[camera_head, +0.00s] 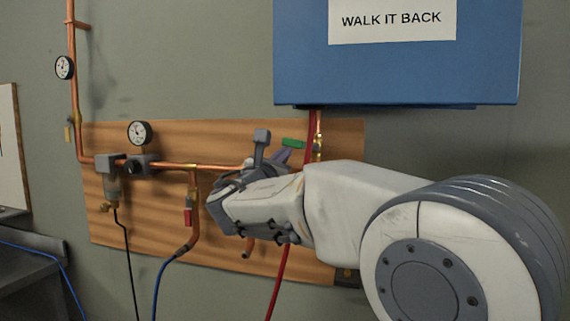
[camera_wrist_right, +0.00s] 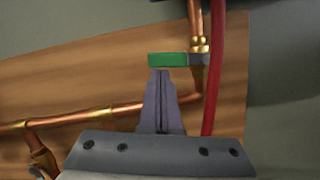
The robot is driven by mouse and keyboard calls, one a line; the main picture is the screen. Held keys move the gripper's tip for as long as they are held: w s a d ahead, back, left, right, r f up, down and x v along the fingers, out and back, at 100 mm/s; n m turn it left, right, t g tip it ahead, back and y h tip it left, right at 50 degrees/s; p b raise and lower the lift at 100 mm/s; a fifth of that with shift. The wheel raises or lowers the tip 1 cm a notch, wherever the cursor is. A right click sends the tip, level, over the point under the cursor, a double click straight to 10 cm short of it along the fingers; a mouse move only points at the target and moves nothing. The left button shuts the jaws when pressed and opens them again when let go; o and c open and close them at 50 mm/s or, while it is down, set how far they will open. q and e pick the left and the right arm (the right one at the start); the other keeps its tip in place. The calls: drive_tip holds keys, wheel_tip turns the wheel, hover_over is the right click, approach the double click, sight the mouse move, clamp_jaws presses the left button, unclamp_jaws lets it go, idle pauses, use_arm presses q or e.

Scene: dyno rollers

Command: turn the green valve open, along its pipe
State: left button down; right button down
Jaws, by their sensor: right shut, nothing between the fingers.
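The green valve handle (camera_head: 293,142) shows in the head view just past my right gripper, beside a vertical copper pipe under the blue box. In the right wrist view the green handle (camera_wrist_right: 168,60) lies level, across the upright pipe's line, joined at its right end to a grey valve body (camera_wrist_right: 199,60). My right gripper (camera_head: 281,155) is shut with nothing between its fingers. In the right wrist view its fingertips (camera_wrist_right: 161,72) are just below the handle's middle; I cannot tell whether they touch it. My left gripper is not in view.
A red hose (camera_wrist_right: 217,70) hangs close to the right of the valve. A horizontal copper pipe (camera_wrist_right: 105,114) runs below the handle. The wooden board (camera_head: 130,225) backs the pipes. A blue box (camera_head: 400,75) is above. A red-handled valve (camera_head: 188,217) hangs left.

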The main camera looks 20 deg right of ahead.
sight(284, 140)
wheel_tip(284, 140, up, 3)
drive_tip(key=m+b, duration=0.1)
drive_tip(key=m, duration=0.2)
drive_tip(key=m+g+h+b, duration=0.1)
drive_tip(key=m, duration=0.2)
drive_tip(key=shift+m+g+b, duration=0.3)
drive_tip(key=shift+m+b, duration=0.05)
drive_tip(key=shift+m, duration=0.05)
drive_tip(key=shift+s+d+r+m+g+h, duration=0.2)
drive_tip(key=shift+d+r+m, duration=0.1)
drive_tip(key=shift+r+m, duration=0.4)
drive_tip(key=shift+s+d+r+m+g+h, duration=0.1)
drive_tip(key=shift+s+d+r+m+g, duration=0.15)
drive_tip(key=shift+r+m, duration=0.4)
drive_tip(key=shift+d+r, duration=0.1)
drive_tip(key=shift+r, duration=0.05)
